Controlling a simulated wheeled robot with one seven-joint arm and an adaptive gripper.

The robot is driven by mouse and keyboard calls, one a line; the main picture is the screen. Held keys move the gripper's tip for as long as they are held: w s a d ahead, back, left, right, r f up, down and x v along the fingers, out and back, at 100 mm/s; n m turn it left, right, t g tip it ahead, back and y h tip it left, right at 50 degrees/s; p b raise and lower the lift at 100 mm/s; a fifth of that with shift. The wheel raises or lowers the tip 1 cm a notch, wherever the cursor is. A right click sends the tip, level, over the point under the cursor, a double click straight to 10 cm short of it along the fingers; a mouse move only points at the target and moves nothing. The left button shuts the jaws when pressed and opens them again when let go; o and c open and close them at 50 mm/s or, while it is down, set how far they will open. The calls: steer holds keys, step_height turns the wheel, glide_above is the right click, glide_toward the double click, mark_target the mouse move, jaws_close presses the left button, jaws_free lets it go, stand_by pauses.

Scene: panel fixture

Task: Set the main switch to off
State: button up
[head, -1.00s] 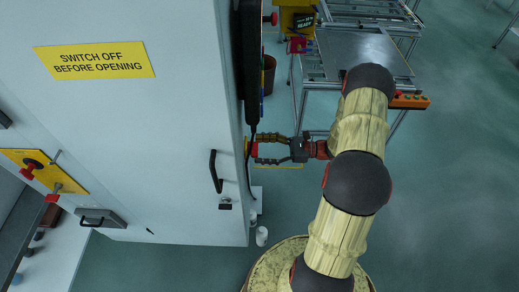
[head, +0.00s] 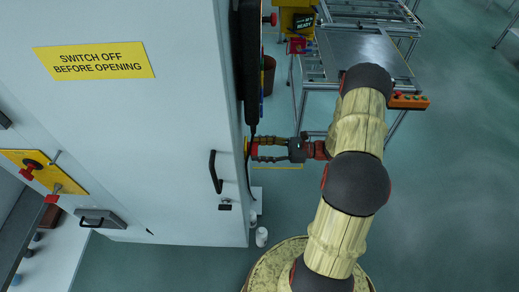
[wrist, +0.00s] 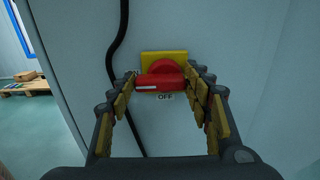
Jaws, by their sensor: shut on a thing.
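The main switch is a red rotary handle (wrist: 160,78) on a yellow plate (wrist: 178,56), fixed to the side wall of the grey cabinet. Its grip bar lies level in the wrist view, with a pale mark at the left end. An OFF label (wrist: 166,97) shows just below it. My gripper (wrist: 163,84) has one finger at each end of the bar and is shut on it. In the head view my gripper (head: 254,149) reaches the cabinet side from the right; the red switch (head: 247,147) is mostly hidden there by the cabinet edge and fingers.
The cabinet (head: 170,130) fills the left, with a black door handle (head: 215,172) near its edge. A black cable (wrist: 116,60) runs down the wall left of the switch. A metal worktable (head: 360,52) stands behind my arm. Open floor lies to the right.

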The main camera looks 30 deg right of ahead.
steer(key=shift+c, duration=1)
steer(key=shift+n, duration=0.3)
steer(key=shift+w+f+n+b, duration=0.1)
steer(key=shift+f+n+b, duration=0.1)
steer(key=shift+n+b, duration=2.05)
steer(key=shift+s+f+n+b, duration=0.2)
steer(key=shift+n+b, duration=0.8)
steer(key=shift+n, duration=2.5)
steer(key=shift+w+f+n+b, duration=0.25)
steer(key=shift+n+b, duration=1.4)
steer(key=shift+n, duration=1.2)
steer(key=o, duration=1.2)
steer(key=shift+d, duration=0.1)
steer(key=shift+c, duration=0.2)
